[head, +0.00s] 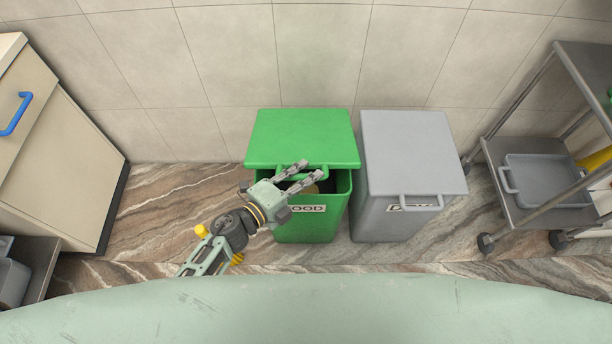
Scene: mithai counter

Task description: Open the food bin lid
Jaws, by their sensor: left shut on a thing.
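The green food bin (308,228) stands against the tiled wall, with a label ending in "OOD" on its front, partly covered by my left gripper. Its green lid (303,135) is partly raised at the front. A dark gap with some contents shows under the lid's front edge. My left gripper (309,170) is at the lid's front edge, shut on the lid's green handle (325,172). The fingers cover part of the handle. My right gripper is not in view.
A grey bin (405,150) with its lid down stands close on the right. A metal trolley (530,215) with a grey tray (545,178) is further right. A beige cabinet (60,150) with a blue handle is at left. Marble floor between cabinet and bins is clear.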

